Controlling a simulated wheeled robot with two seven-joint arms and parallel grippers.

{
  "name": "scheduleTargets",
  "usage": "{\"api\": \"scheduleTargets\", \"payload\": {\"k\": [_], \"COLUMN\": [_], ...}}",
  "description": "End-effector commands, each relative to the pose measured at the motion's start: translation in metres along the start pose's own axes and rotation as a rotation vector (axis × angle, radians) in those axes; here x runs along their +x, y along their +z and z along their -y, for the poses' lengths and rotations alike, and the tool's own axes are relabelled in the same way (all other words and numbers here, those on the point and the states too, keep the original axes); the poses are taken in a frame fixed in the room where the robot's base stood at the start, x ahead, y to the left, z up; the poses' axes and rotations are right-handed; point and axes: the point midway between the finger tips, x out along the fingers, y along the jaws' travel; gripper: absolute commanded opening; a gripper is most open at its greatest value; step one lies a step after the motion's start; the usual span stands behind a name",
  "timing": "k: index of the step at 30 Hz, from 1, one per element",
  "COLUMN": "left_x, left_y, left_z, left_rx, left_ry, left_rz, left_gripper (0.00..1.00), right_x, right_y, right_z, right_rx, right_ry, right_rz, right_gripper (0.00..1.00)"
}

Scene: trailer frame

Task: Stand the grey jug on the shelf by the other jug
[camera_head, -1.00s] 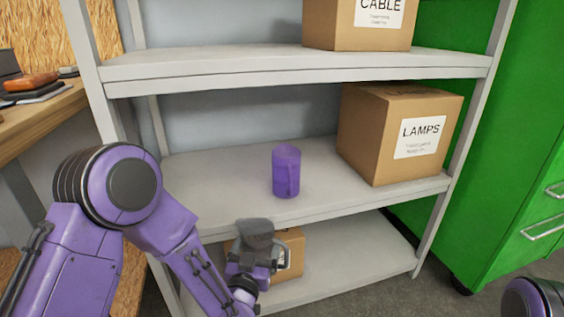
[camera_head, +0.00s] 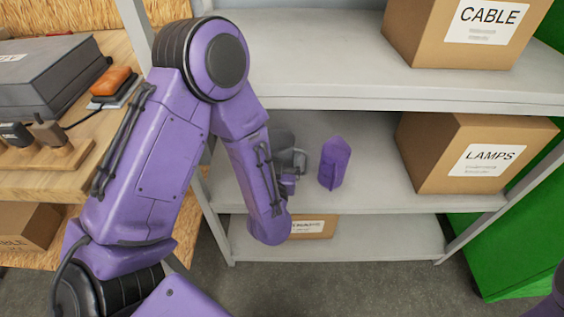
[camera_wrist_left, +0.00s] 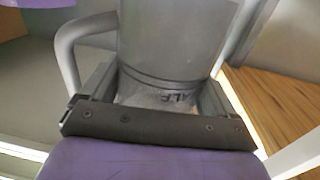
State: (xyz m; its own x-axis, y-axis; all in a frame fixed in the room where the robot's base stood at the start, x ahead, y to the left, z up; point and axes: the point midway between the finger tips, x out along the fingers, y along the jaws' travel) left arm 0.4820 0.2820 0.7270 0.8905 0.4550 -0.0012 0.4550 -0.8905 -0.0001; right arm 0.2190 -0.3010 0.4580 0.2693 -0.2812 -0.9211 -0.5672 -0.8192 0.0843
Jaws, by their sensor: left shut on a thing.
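The grey jug (camera_head: 284,141) is in my left gripper (camera_head: 289,178), partly hidden behind my forearm in the head view. It is at the left part of the middle shelf (camera_head: 395,200), just left of the purple jug (camera_head: 334,163), with a small gap between them in the picture. Whether its base touches the shelf is hidden. The purple jug stands upright on that shelf. In the left wrist view the grey jug (camera_wrist_left: 170,40) sits between the fingers of my left gripper (camera_wrist_left: 158,98), its handle to the left. My right gripper is out of view.
A LAMPS box (camera_head: 470,155) stands right of the purple jug on the same shelf. The upper shelf (camera_head: 330,90) with a CABLE box (camera_head: 460,32) hangs above. Another box (camera_head: 314,227) is on the bottom shelf. A wooden bench (camera_head: 90,185) is at the left.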

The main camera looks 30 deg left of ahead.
Motion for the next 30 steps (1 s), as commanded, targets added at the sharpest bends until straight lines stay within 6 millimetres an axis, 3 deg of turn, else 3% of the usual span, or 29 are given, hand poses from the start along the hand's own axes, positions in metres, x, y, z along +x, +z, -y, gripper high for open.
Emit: {"api": "scheduleTargets", "payload": {"k": [3,6,11,15,28,29,30], "left_x": [0.024,0.037,0.05,0.053,0.053,0.053,0.053], "left_y": [0.03,0.045,0.06,0.086,0.096,0.095,0.095], "left_z": [0.009,0.011,0.015,0.015,0.015,0.015,0.015], "left_rx": [0.002,0.0,0.0,0.001,0.001,0.0,0.0], "left_ry": [-0.004,-0.002,-0.001,0.002,0.002,0.002,0.001], "left_rz": [0.003,0.001,0.001,0.001,0.0,0.0,0.0], "left_gripper": [0.58,0.58,0.58,0.58,0.58,0.96,1.0], "right_x": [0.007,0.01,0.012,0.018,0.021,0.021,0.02], "right_y": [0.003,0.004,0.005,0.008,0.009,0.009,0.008], "right_z": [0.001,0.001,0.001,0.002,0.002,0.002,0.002], "right_rx": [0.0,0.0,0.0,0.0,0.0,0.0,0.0], "right_ry": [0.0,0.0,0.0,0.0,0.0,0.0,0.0], "right_rz": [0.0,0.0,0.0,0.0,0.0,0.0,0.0], "right_gripper": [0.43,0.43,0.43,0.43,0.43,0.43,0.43]}}
